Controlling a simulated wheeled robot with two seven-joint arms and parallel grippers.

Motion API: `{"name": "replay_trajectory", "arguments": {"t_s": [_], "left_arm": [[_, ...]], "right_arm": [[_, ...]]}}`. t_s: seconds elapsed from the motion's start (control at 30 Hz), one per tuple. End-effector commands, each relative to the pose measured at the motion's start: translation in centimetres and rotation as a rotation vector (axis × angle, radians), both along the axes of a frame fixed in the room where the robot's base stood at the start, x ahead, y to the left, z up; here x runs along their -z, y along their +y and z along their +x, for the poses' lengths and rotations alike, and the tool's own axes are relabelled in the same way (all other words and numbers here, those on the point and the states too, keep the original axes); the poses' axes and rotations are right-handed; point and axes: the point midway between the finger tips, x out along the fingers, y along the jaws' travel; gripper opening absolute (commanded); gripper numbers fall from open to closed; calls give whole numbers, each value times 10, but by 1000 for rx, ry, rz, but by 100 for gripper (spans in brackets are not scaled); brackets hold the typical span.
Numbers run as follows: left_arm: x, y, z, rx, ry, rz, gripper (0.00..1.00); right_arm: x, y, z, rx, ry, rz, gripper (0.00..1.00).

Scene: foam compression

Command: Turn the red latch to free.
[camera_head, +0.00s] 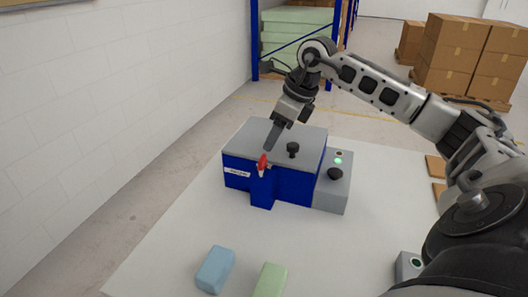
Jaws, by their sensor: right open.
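My left gripper is not in view.
A black knob (292,149) stands on the lid, right of my gripper. A grey control unit (332,192) with a green light and a black knob adjoins the box. A blue foam block (215,269) and a green block (270,280) lie on the white table (165,250) in front.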

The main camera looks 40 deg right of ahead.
Motion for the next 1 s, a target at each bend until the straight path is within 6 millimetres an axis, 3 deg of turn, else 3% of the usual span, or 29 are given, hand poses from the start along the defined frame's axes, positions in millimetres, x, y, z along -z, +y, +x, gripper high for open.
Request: {"name": "replay_trajectory", "arguments": {"t_s": [0.2,0.33,0.77,0.93,1.0], "left_arm": [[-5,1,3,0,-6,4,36],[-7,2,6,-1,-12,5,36],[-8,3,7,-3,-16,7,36],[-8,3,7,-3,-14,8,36],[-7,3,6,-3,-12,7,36]], "right_arm": [[39,9,14,-1,2,4,56],[55,11,20,0,1,2,56],[66,12,24,0,0,0,56],[65,12,24,0,0,0,15],[65,12,24,0,0,0,12]]}}
